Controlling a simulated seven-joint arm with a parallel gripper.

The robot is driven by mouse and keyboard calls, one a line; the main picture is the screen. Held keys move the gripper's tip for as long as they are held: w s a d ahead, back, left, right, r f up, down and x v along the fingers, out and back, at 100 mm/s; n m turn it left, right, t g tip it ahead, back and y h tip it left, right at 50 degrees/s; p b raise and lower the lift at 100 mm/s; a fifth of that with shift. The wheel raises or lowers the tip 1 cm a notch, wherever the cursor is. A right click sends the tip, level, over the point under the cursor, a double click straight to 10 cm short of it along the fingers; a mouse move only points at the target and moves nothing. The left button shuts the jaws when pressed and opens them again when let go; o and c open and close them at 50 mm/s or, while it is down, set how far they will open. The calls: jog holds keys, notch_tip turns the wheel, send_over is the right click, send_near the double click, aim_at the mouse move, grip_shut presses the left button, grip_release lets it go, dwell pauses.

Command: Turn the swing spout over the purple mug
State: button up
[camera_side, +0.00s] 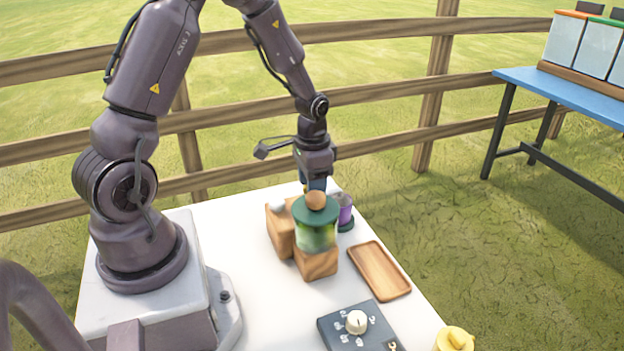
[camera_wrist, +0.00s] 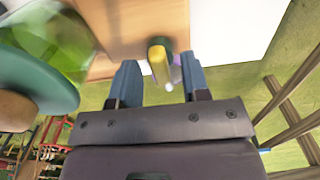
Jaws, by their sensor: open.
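My gripper (camera_side: 315,183) points down behind the dispenser, which has a green lid (camera_side: 316,209), a round wooden knob and a clear body with green liquid. In the wrist view the two blue fingers of my gripper (camera_wrist: 159,63) are apart. A small yellow piece with a dark green end (camera_wrist: 158,62), apparently the swing spout, shows between them; I cannot tell whether either finger touches it. The purple mug (camera_side: 345,212) stands right of and behind the dispenser, partly hidden by it. In the wrist view the dispenser's lid (camera_wrist: 40,85) fills the left edge.
Wooden blocks (camera_side: 281,232) stand beside and under the dispenser. A wooden tray (camera_side: 380,270) lies to the right. A dark box with a white dial (camera_side: 357,322) and a yellow object (camera_side: 455,338) are at the front. A blue table (camera_side: 570,93) stands apart at the back right.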

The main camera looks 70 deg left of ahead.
notch_tip(320, 180, up, 13)
dwell(0.4)
jog(key=s+d+r+t, duration=0.5)
jog(key=s+d+r, duration=0.6)
jog(key=d, duration=0.4)
jog(key=shift+s+t, duration=0.3)
jog(key=shift+s, duration=0.4)
